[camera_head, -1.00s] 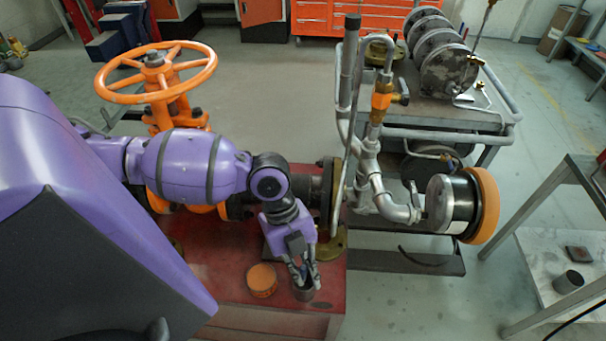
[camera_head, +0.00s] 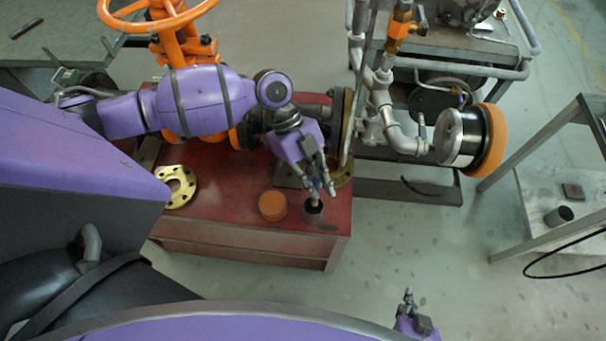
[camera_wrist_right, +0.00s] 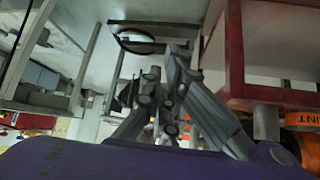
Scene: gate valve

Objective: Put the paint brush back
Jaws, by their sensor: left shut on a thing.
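My left gripper (camera_head: 320,186) is above the red cabinet and is shut on the paint brush (camera_head: 316,195). Only a small part of the brush shows between the fingertips and a dark cup (camera_head: 313,213). Its lower end is at the cup's mouth; how deep it sits in the cup cannot be told. The cup stands upright on the cabinet top near its front right corner. My right gripper (camera_head: 408,296) is low at the bottom right, away from the cabinet. It also shows in the right wrist view (camera_wrist_right: 165,100), where its opening is unclear.
An orange round tin (camera_head: 272,206) stands just left of the cup on the red cabinet (camera_head: 230,213). A brass flange (camera_head: 176,187) lies at the cabinet's left. Grey pipes (camera_head: 385,125) and a grey trolley rise behind right. A metal table (camera_head: 545,240) stands at the right.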

